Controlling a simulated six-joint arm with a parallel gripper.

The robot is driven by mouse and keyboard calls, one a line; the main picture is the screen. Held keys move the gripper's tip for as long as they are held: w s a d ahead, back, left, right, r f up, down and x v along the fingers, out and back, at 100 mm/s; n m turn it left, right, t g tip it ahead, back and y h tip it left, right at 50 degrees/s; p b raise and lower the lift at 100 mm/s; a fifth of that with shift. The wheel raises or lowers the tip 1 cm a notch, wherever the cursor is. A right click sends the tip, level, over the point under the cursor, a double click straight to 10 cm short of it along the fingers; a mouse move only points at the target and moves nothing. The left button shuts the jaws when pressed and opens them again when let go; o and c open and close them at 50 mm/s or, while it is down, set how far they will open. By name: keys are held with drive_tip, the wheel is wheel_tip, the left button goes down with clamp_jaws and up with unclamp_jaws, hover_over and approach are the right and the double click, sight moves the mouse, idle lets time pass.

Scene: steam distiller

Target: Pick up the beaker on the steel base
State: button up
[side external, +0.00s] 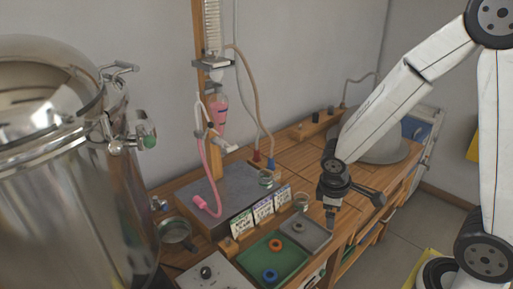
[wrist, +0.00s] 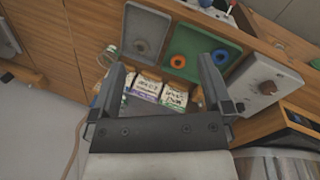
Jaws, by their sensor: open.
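A small clear glass beaker (side external: 266,179) stands upright on the dark grey steel base (side external: 232,190), near its right end, in the side view. A second small glass beaker (side external: 301,201) stands beside the grey tray, right of the label cards. My gripper (side external: 331,226) points down near the right edge of the grey tray, apart from both beakers. In the wrist view my gripper (wrist: 162,62) is open, with nothing between its fingers. The beaker on the base cannot be made out in the wrist view.
Label cards (side external: 263,211) stand between the base and the grey (side external: 311,232) and green (side external: 258,262) trays. The trays hold rings. A wooden post carries glassware and a pink tube (side external: 207,190) above the base. A large metal vessel (side external: 62,190) fills the left.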

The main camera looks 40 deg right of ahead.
sight(268, 179)
drive_tip(key=w+d+f+n+t+h, duration=0.45)
drive_tip(key=w+d+n+h, duration=0.55)
drive_tip(key=w+d+n, duration=0.25)
drive_tip(key=w+a+f+n+t+y, duration=0.1)
drive_tip(key=w+a+f+n+t, duration=0.1)
drive_tip(key=w+n+t, duration=0.2)
drive_tip(key=w+a+f+n+t+y, duration=0.2)
drive_tip(key=w+a+n+t, duration=0.1)
drive_tip(key=w+n+t, duration=0.1)
drive_tip(key=w+a+f+n+t+y, duration=0.2)
drive_tip(key=w+f+n+t, duration=0.1)
drive_tip(key=w+n+t, duration=0.1)
drive_tip(key=shift+w+a+n, duration=0.3)
drive_tip(key=shift+w+n, duration=0.1)
drive_tip(key=shift+n, duration=0.25)
drive_tip(key=shift+x, duration=1.35)
drive_tip(key=shift+x, duration=2.55)
drive_tip(key=shift+d, duration=0.1)
